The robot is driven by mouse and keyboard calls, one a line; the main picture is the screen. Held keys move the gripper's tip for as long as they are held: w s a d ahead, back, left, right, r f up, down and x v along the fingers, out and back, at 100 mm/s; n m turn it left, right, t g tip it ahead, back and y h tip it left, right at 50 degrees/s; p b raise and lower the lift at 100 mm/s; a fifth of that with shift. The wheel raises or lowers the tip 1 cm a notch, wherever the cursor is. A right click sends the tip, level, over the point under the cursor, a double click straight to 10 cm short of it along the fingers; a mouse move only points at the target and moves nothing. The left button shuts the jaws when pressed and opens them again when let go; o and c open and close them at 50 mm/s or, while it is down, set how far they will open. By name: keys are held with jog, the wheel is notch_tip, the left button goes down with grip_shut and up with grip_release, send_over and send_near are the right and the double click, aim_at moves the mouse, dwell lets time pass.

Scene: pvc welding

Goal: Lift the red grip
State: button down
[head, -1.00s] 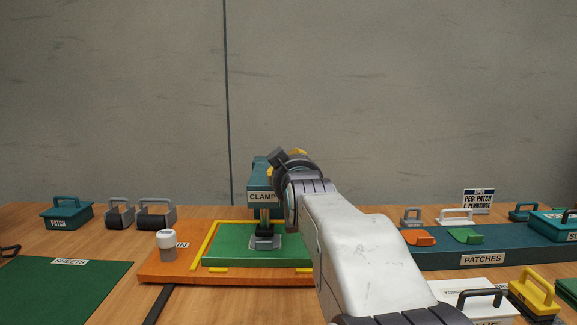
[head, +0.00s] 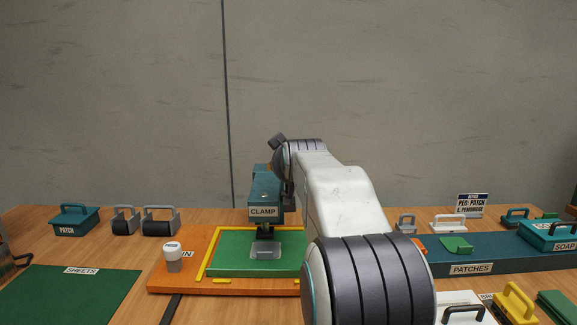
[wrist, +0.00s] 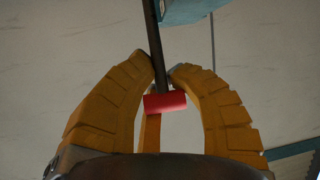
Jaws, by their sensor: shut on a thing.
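The red grip (wrist: 165,103) is a short red cylinder at the lower end of a dark rod (wrist: 154,45) in the wrist view. The yellow fingers of my gripper (wrist: 162,68) are closed in around the rod and grip, one on each side. My gripper is shut on the red grip; the exact contact is partly unclear. In the head view the teal clamp (head: 264,188) stands over the green plate (head: 225,262), its dark foot above a grey pad (head: 265,250). My arm hides the grip and gripper there.
A white-capped container (head: 172,257) stands on the orange base (head: 200,285). Rollers (head: 158,222) and a teal patch box (head: 74,220) are at the left. A teal patches tray (head: 470,255) and a yellow-handled block (head: 514,304) are at the right.

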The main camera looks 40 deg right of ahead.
jog(key=shift+w+r, duration=0.3)
jog(key=shift+r, duration=0.2)
dwell(0.4)
jog(key=c, duration=1.4)
grip_release()
jog(key=shift+a, duration=0.1)
jog(key=shift+c, duration=0.2)
jog(key=o, duration=0.6)
jog(key=shift+f, duration=0.3)
jog(key=v, duration=1.2)
